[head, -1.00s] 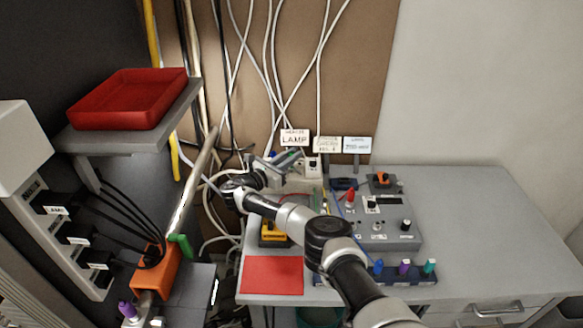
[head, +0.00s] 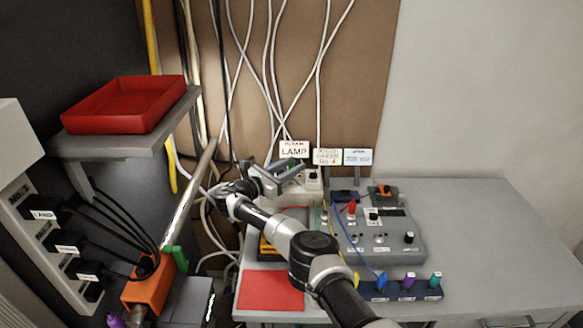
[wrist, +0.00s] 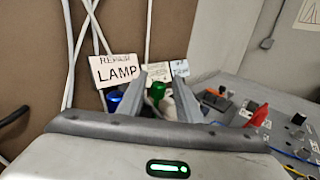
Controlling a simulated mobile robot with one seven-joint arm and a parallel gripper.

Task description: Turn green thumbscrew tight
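A small green knob (wrist: 157,91), which looks like the green thumbscrew, shows between my gripper's fingers in the wrist view. My gripper (wrist: 159,76) is open, with one finger on each side of the knob in the picture. I see no contact, and how far the knob lies beyond the fingertips I cannot tell. In the head view my gripper (head: 288,172) is at the back left of the bench, below the LAMP sign (head: 294,150). The knob cannot be made out there.
A blue knob (wrist: 115,101) is left of the fingers. A grey control box (head: 400,245) with a red switch (head: 351,207) is to the right. White cables hang behind. An orange clamp (head: 143,292) with a green handle (head: 174,258) is at left. The bench's right side is clear.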

